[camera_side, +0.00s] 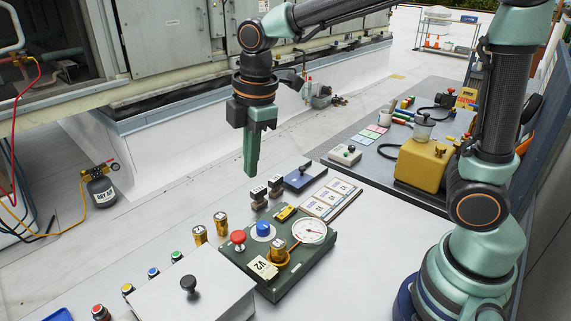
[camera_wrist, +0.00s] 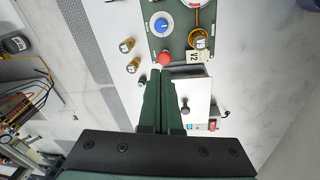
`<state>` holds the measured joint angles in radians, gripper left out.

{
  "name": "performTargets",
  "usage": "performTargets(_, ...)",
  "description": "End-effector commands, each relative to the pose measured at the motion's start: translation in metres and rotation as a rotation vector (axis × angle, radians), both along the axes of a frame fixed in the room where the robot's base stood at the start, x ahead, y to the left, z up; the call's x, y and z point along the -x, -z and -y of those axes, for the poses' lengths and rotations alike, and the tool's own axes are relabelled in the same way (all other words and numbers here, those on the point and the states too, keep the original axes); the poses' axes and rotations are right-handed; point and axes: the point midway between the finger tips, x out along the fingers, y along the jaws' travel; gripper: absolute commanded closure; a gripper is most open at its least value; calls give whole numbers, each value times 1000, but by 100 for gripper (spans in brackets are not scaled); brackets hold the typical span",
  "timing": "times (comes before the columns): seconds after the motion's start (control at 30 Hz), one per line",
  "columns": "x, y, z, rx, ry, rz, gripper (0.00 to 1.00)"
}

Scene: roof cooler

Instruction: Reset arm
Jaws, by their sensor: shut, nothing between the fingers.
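My gripper (camera_side: 250,172) hangs pointing down above the far edge of the grey bench, in the side view. Its green fingers are together with nothing between them. In the wrist view my gripper (camera_wrist: 162,82) also shows shut, its tips overlapping the picture near a red knob (camera_wrist: 166,58). The gripper is held in the air, apart from the things on the bench. My arm reaches across the top of the side view from the base at the right.
A grey box (camera_side: 205,290) with a black knob stands at the front. A yellow pump (camera_side: 421,166) is at the right. Bare bench lies at the front right.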

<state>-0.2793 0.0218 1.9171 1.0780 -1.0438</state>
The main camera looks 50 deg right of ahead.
Motion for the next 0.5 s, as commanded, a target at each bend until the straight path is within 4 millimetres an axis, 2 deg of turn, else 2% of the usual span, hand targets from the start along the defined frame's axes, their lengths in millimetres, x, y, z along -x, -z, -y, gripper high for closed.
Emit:
performTargets(0.03, 6, -9, 12, -19, 100, 30, 100)
performTargets(0.2, 31, -26, 47, -102, 471, 120, 100)
performTargets(0.5, 73, -31, 93, -284, 1057, 251, 100)
